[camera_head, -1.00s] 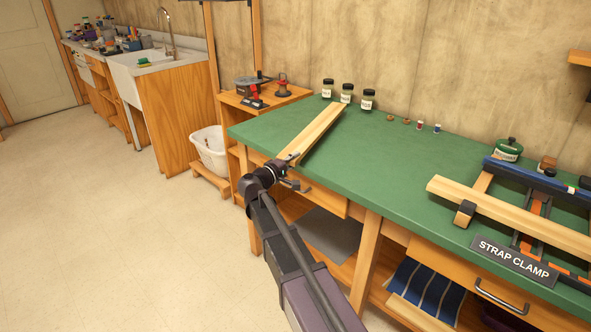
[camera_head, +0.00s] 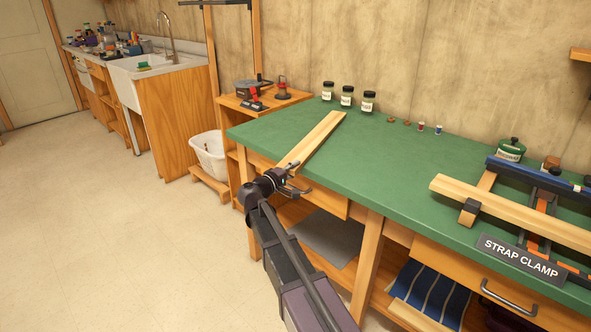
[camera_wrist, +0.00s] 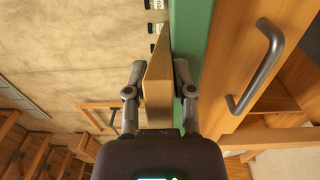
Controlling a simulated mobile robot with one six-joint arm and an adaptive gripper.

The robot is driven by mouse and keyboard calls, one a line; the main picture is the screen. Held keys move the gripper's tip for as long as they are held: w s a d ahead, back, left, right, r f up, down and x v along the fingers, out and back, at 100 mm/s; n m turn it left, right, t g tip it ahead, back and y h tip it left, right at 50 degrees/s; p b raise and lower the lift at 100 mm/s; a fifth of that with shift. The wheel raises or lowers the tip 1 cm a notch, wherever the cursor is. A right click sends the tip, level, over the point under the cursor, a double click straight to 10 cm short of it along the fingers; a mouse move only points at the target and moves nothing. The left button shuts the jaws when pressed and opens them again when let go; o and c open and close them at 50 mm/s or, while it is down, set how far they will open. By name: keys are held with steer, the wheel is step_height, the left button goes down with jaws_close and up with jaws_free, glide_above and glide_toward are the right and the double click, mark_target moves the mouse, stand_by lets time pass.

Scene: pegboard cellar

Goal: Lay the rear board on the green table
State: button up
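A long pale wooden board (camera_head: 316,140) extends from my gripper (camera_head: 287,178) out over the left end of the green table (camera_head: 385,165), near end at the front edge. In the wrist view the board (camera_wrist: 157,88) stands between the two fingers of my gripper (camera_wrist: 159,88), which are closed onto its sides. I cannot tell whether the board touches the tabletop or hangs just above it. A second pale board (camera_head: 515,215) lies across the strap clamp (camera_head: 541,215) at the table's right.
Several jars (camera_head: 347,96) and small items line the table's back edge. A green tin (camera_head: 511,150) stands near the clamp. A drawer handle (camera_head: 509,298) sticks out at the front right. The middle of the tabletop is clear. A shelf unit (camera_head: 262,104) stands left.

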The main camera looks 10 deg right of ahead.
steer(key=shift+o, duration=1.2)
steer(key=shift+r, duration=0.15)
steer(key=v, duration=1.2)
steer(key=s+d+f+m+g+y, duration=0.45)
steer(key=s+d+f+g, duration=0.25)
steer(key=s+d+f, duration=0.35)
steer(key=s+f+m+g+y, duration=0.2)
steer(key=s+f+g+y, duration=0.1)
steer(key=s+f+y, duration=0.6)
steer(key=shift+s+a+g+y, duration=0.2)
steer(key=shift+s+g+y, duration=0.35)
steer(key=shift+s, duration=0.8)
